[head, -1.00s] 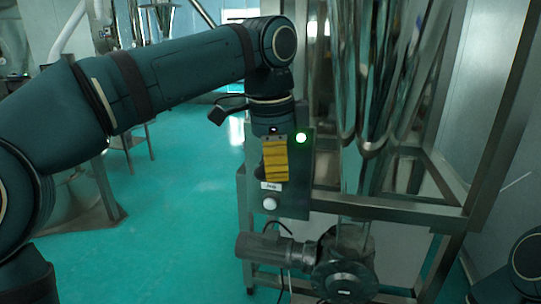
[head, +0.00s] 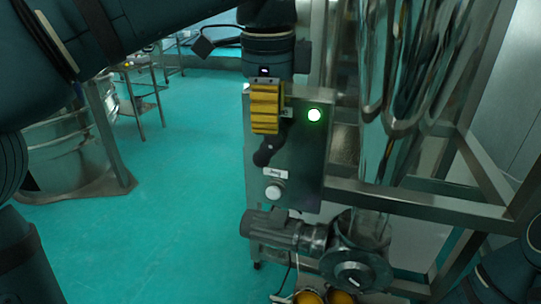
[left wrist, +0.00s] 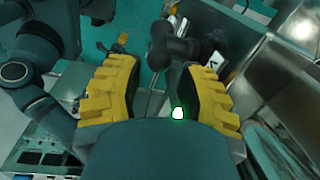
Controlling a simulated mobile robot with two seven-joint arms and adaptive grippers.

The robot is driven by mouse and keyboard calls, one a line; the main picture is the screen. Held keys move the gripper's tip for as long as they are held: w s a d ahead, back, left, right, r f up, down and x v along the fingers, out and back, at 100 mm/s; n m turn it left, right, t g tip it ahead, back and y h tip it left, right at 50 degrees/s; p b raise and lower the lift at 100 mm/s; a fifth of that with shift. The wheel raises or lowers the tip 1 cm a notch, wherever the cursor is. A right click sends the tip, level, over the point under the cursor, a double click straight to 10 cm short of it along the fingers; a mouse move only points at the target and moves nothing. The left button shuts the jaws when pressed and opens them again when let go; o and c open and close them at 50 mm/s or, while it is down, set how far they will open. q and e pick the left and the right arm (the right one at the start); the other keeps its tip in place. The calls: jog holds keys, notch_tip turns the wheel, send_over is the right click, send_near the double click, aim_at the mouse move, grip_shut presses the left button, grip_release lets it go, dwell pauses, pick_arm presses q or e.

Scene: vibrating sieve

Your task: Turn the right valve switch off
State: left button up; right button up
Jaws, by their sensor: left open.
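A dark switch (head: 265,156) sticks out from the grey control panel (head: 310,170), above a small white label. I cannot tell its on or off setting. My left gripper (head: 266,128), with yellow ribbed fingers, points down just above and in front of the switch. In the left wrist view the gripper (left wrist: 158,66) is open and empty. The dark switch (left wrist: 163,45) shows just beyond the fingertips, nearer the right finger; contact is unclear. Two yellow pads at the bottom edge of the head view look like my right gripper (head: 325,297), mostly cut off.
A lit green button (head: 314,115) sits at the panel's upper right and a white button (head: 275,191) below the label. A motor (head: 285,232) and round valve housing (head: 357,270) stand below. Steel frame bars (head: 420,200) bound the right.

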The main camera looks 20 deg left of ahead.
aim_at(270, 149)
pick_arm(q)
jog(key=f, duration=0.2)
jog(key=f+b, duration=0.1)
jog(key=f, duration=0.3)
jog(key=shift+w+f, duration=0.25)
jog(key=shift+w, duration=0.05)
grip_shut()
